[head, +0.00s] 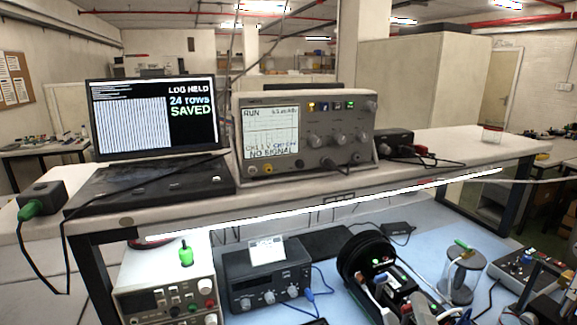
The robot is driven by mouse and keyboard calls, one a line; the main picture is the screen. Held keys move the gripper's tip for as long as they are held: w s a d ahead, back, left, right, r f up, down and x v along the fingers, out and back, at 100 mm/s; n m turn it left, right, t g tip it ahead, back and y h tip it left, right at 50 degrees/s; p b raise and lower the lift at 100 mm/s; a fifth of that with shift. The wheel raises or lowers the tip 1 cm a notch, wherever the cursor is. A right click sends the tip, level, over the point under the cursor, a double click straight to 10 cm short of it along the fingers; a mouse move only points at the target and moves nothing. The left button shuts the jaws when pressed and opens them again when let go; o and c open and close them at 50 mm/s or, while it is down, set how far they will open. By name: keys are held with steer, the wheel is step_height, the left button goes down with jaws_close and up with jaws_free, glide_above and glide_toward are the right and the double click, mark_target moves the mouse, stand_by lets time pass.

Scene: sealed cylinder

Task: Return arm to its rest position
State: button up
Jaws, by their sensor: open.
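My gripper does not show in the head view, and I cannot make out my arm for certain. A clear cylinder (461,277) with a grey top stands on the blue bench mat (335,312) at the lower right. A small green and yellow fitting (463,245) sits on its top. No gripper shows near it.
A laptop (150,120) reading "LOG HELD 24 rows SAVED" and an oscilloscope (305,135) reading "NO SIGNAL" stand on the raised shelf (440,150). Below are bench instruments (265,275), a black round device (365,255), a control box (522,270) and loose cables.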

steer(key=s+f+m+g+b, duration=0.1)
steer(key=s+f+m, duration=0.3)
steer(key=s, duration=0.6)
steer(key=s+d+f+m+g+y+b, duration=0.1)
steer(key=s+f+m, duration=0.3)
steer(key=s+f, duration=0.5)
steer(key=s+d+f+m+g+b, duration=0.1)
steer(key=s+f+m+g+b, duration=0.1)
steer(key=s+f, duration=0.5)
steer(key=s+m+g, duration=0.1)
steer(key=s, duration=0.4)
steer(key=shift+s+d+m, duration=0.25)
steer(key=shift+m, duration=0.15)
